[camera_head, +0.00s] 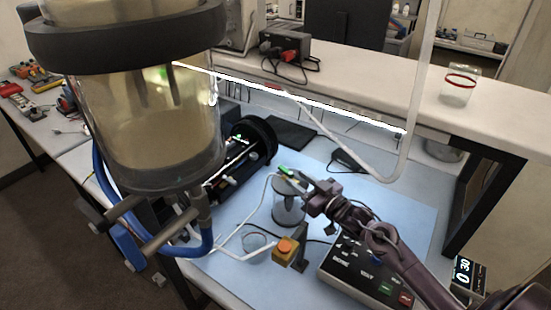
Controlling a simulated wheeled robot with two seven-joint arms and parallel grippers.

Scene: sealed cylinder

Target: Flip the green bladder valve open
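A small green valve handle (285,170) shows on top of a clear jar-like vessel (289,208) with a grey lid, in the middle of the bench. My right gripper (298,180) reaches in from the lower right, with its fingertips at the lid, just right of and below the green handle. I cannot tell whether they touch it or how far apart the fingers are. The handle is tiny here, so its turn is unclear. My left gripper is not in view.
A large clear cylinder (150,130) with dark rings, pipes and a blue hose (104,185) fills the upper left. An orange button box (287,250) and a control panel (365,275) stand in front of the vessel. A thin white tube (330,135) hangs behind it.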

